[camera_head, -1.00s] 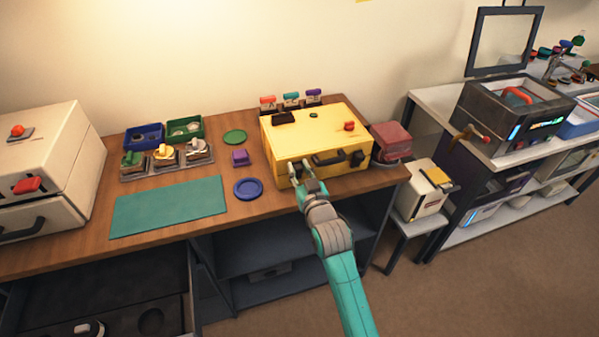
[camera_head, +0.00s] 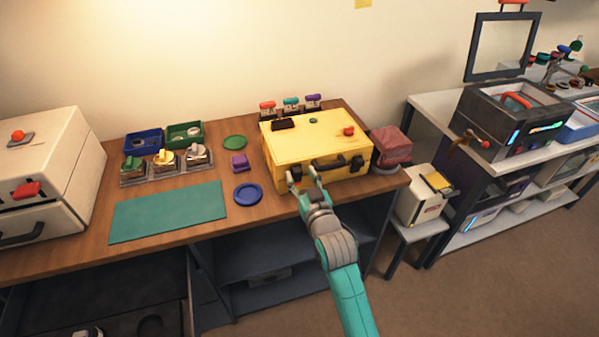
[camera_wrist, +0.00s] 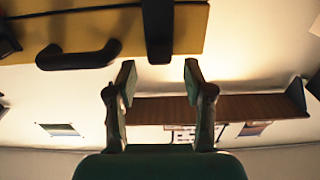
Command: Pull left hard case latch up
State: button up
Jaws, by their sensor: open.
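The yellow hard case (camera_head: 312,140) sits closed on the wooden desk. Its dark handle (camera_head: 328,168) is at the middle of its front, with the right latch (camera_head: 357,160) beside it. The left latch (camera_head: 296,173) is a small dark piece on the front, partly hidden by my fingers. In the wrist view that dark latch (camera_wrist: 158,30) lies ahead of and between my fingertips, with the handle (camera_wrist: 78,55) to its left. My gripper (camera_head: 303,178) is open and empty just in front of the left latch; its fingers also show in the wrist view (camera_wrist: 158,78).
A blue round dish (camera_head: 248,194) and a purple block (camera_head: 239,162) are left of the case. A teal mat (camera_head: 168,212) lies further left. A reddish block (camera_head: 390,144) stands close right of the case. The space before the desk's front edge is free.

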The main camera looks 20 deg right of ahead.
jog(key=s, duration=0.9)
jog(key=shift+s, duration=0.4)
jog(key=s+f+g, duration=0.1)
jog(key=s+f, duration=0.4)
jog(key=s, duration=0.6)
jog(key=s+f+g, duration=0.1)
jog(key=s+f, duration=0.4)
jog(key=s, duration=0.5)
jog(key=s+r+g, duration=0.1)
jog(key=s+r, duration=0.2)
jog(key=s, duration=1.8)
